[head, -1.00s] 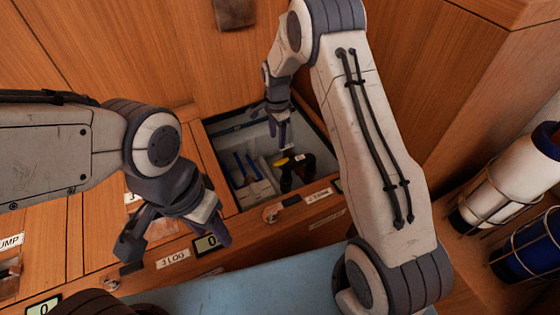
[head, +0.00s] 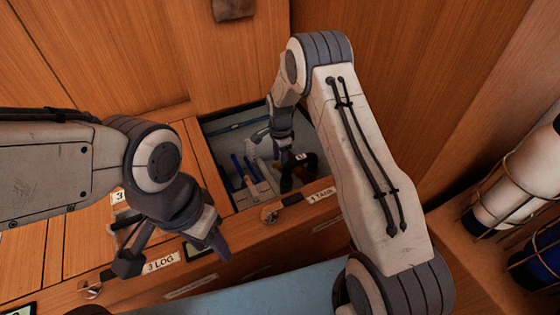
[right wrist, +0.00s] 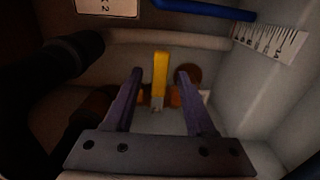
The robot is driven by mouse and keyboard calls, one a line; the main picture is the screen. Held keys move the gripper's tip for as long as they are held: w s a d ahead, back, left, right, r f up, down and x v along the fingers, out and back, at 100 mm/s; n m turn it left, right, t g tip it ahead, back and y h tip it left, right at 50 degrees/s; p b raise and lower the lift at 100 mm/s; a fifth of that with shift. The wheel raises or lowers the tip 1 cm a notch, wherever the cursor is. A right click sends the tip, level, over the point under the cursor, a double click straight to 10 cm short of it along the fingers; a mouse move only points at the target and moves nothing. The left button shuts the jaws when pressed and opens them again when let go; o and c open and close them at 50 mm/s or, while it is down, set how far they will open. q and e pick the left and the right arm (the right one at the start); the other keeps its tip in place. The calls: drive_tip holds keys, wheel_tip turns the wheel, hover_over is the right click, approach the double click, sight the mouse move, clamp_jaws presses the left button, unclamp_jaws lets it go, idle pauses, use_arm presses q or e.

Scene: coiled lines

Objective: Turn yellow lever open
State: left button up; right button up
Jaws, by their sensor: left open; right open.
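The yellow lever (right wrist: 160,72) stands upright in the right wrist view, on a small fitting inside the open compartment. My right gripper (right wrist: 160,78) is open, with its two purple fingers on either side of the lever and apart from it in the picture. Whether the fingers reach its depth I cannot tell. In the head view my right gripper (head: 284,155) is down inside the compartment and hides the lever there. My left gripper (head: 172,255) is open and empty above the wooden lids near the 3 LOG label.
The compartment (head: 222,130) has close walls and holds blue-handled items (head: 245,168) and a dark object (head: 303,170). A dark cylinder (right wrist: 75,52) and a blue bar (right wrist: 205,10) crowd the wrist view. White and blue bottles (head: 515,180) stand at the right.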

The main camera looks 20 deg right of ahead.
clamp_jaws()
idle(1.4)
